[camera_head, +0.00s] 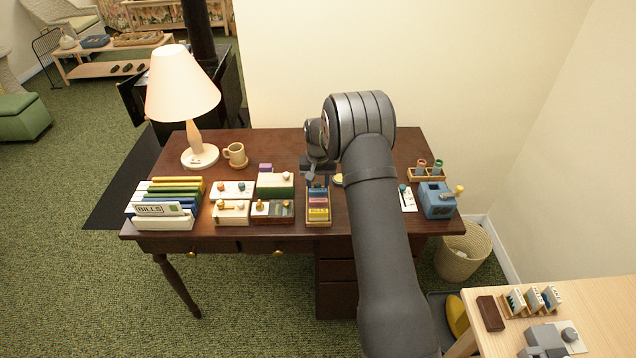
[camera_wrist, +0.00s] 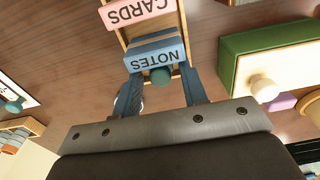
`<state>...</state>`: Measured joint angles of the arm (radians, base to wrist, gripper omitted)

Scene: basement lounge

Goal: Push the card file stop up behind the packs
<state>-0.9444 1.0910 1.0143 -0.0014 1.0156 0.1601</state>
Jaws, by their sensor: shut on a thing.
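The card file is a narrow wooden tray (camera_head: 318,222) on the dark desk, right of centre. In the head view it holds yellow and pink-purple packs with blue at its far end. In the wrist view a pink CARDS pack (camera_wrist: 138,12) and a blue NOTES pack (camera_wrist: 155,58) stand in the tray. The card file stop shows as a round teal knob (camera_wrist: 160,76) close behind the NOTES pack; its body is mostly hidden. My gripper (camera_wrist: 160,84) has its blue fingers either side of the knob, shut on the stop. It also shows at the tray's far end (camera_head: 317,181).
A green-topped box (camera_wrist: 270,55) with a cream knob stands close beside the tray. On the desk are a lamp (camera_head: 181,90), a mug (camera_head: 235,154), a BILLS file (camera_head: 160,213) and a blue sharpener-like device (camera_head: 437,200). Little room lies left of the tray.

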